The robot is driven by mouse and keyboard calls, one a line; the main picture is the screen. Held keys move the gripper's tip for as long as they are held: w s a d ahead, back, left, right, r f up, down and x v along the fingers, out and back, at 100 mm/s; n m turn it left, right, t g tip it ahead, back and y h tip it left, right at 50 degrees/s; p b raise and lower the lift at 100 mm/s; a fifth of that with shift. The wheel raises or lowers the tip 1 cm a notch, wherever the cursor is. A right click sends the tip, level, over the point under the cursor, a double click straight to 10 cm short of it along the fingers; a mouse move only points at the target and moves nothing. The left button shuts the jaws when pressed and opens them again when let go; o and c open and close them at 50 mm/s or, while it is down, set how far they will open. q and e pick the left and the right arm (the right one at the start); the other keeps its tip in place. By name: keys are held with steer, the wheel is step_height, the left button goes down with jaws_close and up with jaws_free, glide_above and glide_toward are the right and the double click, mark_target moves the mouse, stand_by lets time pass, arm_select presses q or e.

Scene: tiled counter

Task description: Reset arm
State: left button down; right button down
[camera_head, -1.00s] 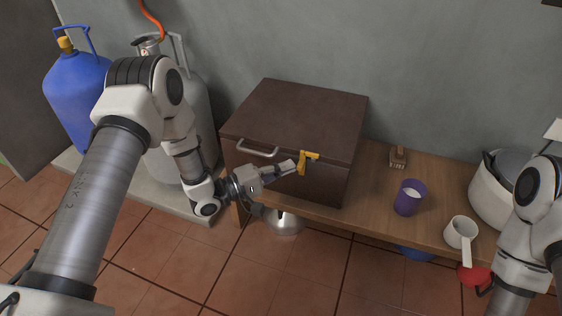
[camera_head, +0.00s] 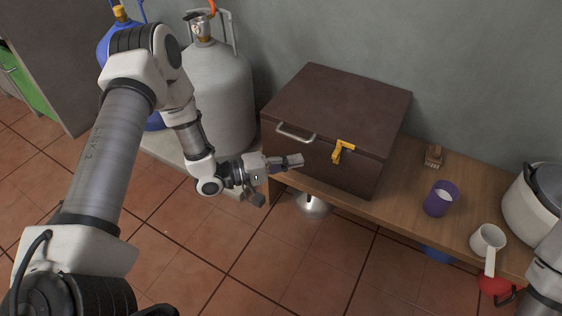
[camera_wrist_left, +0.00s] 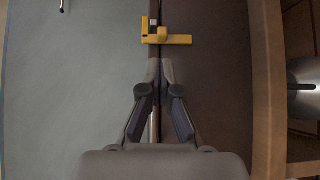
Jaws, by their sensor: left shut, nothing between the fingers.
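My left arm comes in from the left, and its left gripper (camera_head: 299,160) is shut and empty in front of the dark brown box (camera_head: 338,105). The fingertips are below the box's metal handle (camera_head: 296,134) and left of its yellow latch (camera_head: 343,152). In the left wrist view the closed fingers (camera_wrist_left: 161,68) point toward the latch (camera_wrist_left: 166,38), with a gap between. Of my right arm, only a link shows at the lower right edge; its gripper is out of view.
The box stands on a wooden counter (camera_head: 400,212). A purple cup (camera_head: 440,199), a small brush (camera_head: 433,156), a white ladle-like cup (camera_head: 487,241) and a white pot (camera_head: 535,208) are to the right. Gas cylinders (camera_head: 222,95) stand behind my left arm. Tiled floor in front is open.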

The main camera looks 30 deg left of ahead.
arm_select(q)
steer(key=v, duration=0.4)
steer(key=shift+a, duration=0.2)
steer(key=shift+s, duration=0.15)
steer(key=s+d+f+g+y+p, duration=0.1)
steer(key=s+d+f+g+p, duration=0.2)
steer(key=d, duration=0.5)
steer(key=s+d+f+m+g+y, duration=0.1)
steer(key=s+f+g+y, duration=0.2)
steer(key=s+f+y, duration=0.35)
steer(key=s+a+f+m+g+y, duration=0.3)
steer(key=s+a, duration=0.1)
steer(key=s, duration=0.4)
steer(key=s+a+f+m+g+y, duration=0.3)
steer(key=s+a+f+m, duration=0.15)
steer(key=s, duration=0.35)
step_height(320, 180, up, 39)
steer(key=p, duration=3.8)
steer(key=shift+p, duration=0.35)
